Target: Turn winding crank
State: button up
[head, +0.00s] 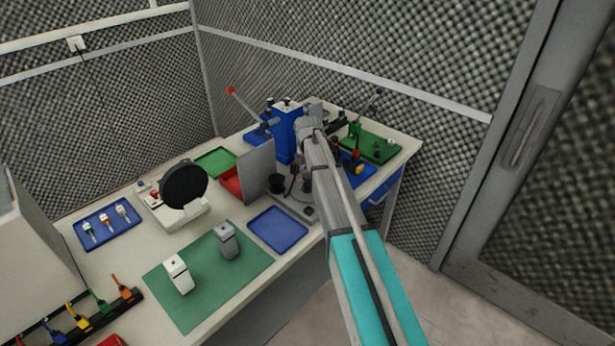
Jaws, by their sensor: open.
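My arm reaches from the lower right over the bench to its back right part. My gripper (294,182) is mostly hidden by my own arm; dark parts of it seem to show just left of the arm, low over a grey base plate (294,204). A dark cup-shaped part (277,185) stands on that plate beside it. I cannot make out the winding crank for certain; it may be hidden behind my arm. My gripper appears open, and nothing is seen held in it. Contact with the fixture cannot be told.
A grey upright panel (257,170) and a blue press (285,132) with a red-knobbed lever (231,91) stand close left of my arm. A green board (377,147) is to the right. An empty blue tray (278,230) lies in front. Foam walls close in behind.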

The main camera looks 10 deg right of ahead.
jog(key=shift+c, duration=0.2)
jog(key=c, duration=1.1)
jog(key=shift+m, duration=0.7)
